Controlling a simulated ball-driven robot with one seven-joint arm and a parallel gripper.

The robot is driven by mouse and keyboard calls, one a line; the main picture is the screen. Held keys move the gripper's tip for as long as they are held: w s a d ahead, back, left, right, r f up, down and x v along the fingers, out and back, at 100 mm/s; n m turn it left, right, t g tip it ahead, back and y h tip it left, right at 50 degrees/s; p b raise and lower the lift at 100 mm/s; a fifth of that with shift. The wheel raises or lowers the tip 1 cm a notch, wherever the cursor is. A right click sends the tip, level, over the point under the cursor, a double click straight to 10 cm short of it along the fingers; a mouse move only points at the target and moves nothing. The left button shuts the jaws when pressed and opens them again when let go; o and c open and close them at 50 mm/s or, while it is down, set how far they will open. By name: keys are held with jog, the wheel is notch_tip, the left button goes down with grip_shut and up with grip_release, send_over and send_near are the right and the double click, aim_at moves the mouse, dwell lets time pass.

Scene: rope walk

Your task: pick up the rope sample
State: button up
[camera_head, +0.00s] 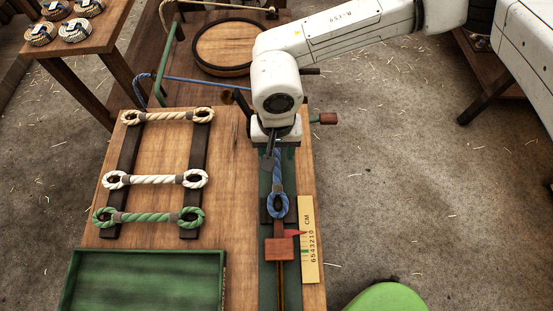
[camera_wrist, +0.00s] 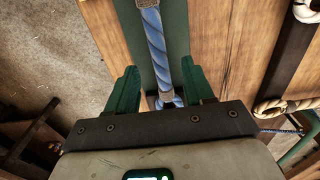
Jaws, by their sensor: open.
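A blue rope sample (camera_head: 277,175) lies lengthwise along a dark green rail (camera_head: 265,185) on the wooden bench. Its near eye loop (camera_head: 278,206) sits at a dark holder; its far end is hidden under my gripper (camera_head: 271,158). In the wrist view the blue rope (camera_wrist: 154,38) runs between the two green fingers of my gripper (camera_wrist: 158,72). The fingers are open, one on each side, with gaps to the rope. Tan (camera_head: 168,116), white (camera_head: 155,180) and green (camera_head: 150,217) looped ropes lie across two dark bars at the left.
A red-brown block with a red pointer (camera_head: 279,248) stands on the rail beside a yellow centimetre scale (camera_head: 308,240). An empty green tray (camera_head: 145,283) is at the front left. A round wooden disc (camera_head: 225,46) lies behind.

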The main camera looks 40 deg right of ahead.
aim_at(277, 163)
jog(key=shift+f, duration=1.65)
grip_shut()
